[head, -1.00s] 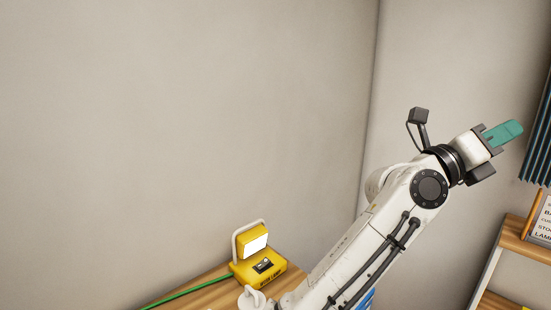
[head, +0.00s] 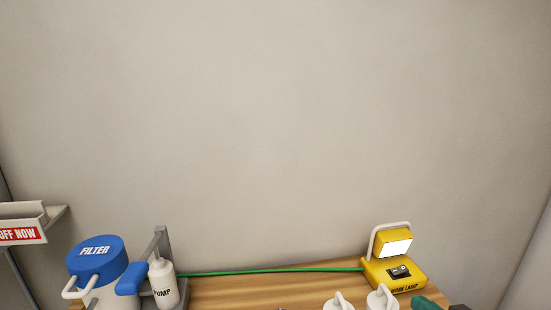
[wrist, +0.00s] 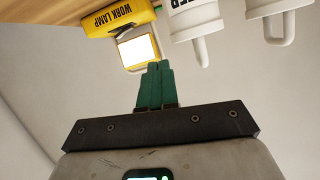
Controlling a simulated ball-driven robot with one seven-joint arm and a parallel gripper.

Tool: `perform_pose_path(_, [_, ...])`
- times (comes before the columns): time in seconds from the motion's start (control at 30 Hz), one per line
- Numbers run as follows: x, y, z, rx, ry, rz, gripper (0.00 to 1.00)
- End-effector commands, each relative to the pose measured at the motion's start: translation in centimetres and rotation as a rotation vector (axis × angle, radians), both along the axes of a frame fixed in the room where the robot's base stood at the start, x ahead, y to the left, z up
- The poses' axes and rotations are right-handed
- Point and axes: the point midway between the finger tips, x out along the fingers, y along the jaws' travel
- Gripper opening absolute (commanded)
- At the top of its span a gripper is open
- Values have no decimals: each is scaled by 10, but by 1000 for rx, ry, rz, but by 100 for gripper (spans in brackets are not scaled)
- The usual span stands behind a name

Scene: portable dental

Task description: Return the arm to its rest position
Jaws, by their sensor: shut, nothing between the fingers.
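My gripper (wrist: 154,84) has teal fingers that are pressed together and empty in the wrist view. In the head view only a bit of the teal fingers (head: 426,302) shows at the bottom edge, right of the white handled vessels and just below the work lamp.
A yellow work lamp (head: 405,273), lit, stands on the wooden bench (head: 240,291); a green cable (head: 270,270) runs left from it. Two white handled vessels (head: 380,299) are beside it. A blue filter (head: 95,256) and white pump bottle (head: 162,282) stand left. The wall above is bare.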

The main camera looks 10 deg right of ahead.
Motion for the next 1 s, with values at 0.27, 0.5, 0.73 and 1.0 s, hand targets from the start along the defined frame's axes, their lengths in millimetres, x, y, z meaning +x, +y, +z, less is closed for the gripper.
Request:
perform_pose_path(0.27, [-109, 30, -163, -63, 584, 45, 0])
perform_pose_path(0.5, [-222, 50, -239, -96, 999, 59, 0])
perform_pose_path(0.73, [-269, 58, -257, -109, 1159, 62, 0])
perform_pose_path(1.0, [-270, 58, -257, -109, 1161, 62, 0])
